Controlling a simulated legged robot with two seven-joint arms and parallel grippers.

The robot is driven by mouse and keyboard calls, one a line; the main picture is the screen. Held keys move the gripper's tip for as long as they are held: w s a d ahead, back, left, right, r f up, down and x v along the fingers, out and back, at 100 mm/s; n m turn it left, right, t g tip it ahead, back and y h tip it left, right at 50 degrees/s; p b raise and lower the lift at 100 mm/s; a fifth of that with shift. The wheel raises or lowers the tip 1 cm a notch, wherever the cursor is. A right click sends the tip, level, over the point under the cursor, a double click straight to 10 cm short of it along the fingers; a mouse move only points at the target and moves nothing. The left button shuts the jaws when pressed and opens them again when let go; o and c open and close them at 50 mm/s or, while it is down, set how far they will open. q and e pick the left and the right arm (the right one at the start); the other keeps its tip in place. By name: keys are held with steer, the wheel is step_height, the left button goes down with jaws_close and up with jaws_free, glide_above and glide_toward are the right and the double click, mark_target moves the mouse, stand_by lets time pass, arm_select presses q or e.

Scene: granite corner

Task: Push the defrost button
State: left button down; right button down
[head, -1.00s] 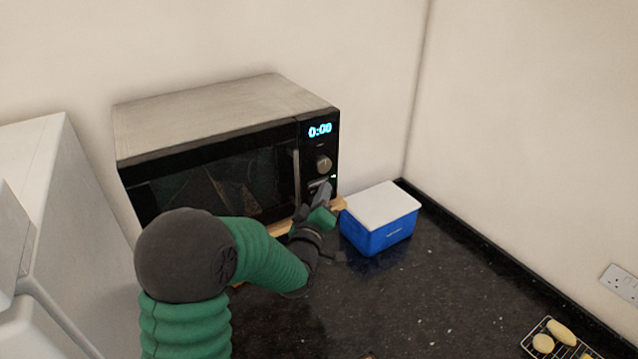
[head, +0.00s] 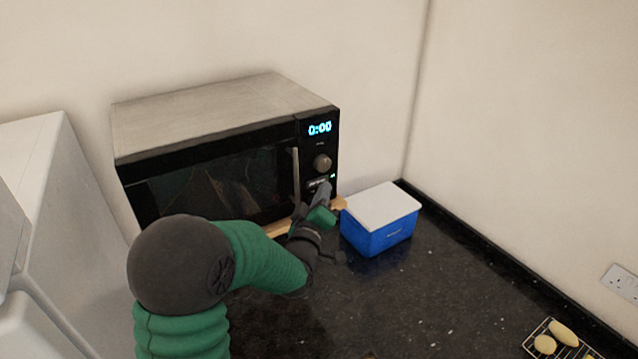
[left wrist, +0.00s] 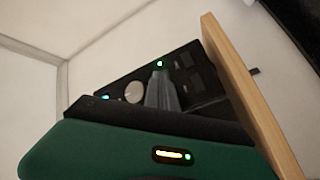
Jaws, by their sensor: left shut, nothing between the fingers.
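The microwave (head: 215,115) stands against the wall, its display reading 0:00. Its black control panel carries a round knob (head: 322,162), with a pale button strip (head: 318,183) and a small green light (head: 333,176) below. The defrost label is too small to read. My left gripper (head: 323,190) is shut and empty, its tips at the lower panel; contact cannot be told. In the left wrist view the closed fingers (left wrist: 162,90) point at the panel between the knob (left wrist: 134,92) and dark buttons (left wrist: 182,72), near the green light (left wrist: 159,63). My right gripper is not in view.
A blue box with a white lid (head: 380,235) sits just right of the gripper. The dark counter (head: 420,300) in front is mostly clear.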

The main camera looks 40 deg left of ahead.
arm_select(q)
steer(key=s+d+b, duration=0.1)
steer(key=s+d, duration=0.1)
steer(key=d, duration=0.3)
steer(key=shift+d+b, duration=0.3)
steer(key=shift+d, duration=0.1)
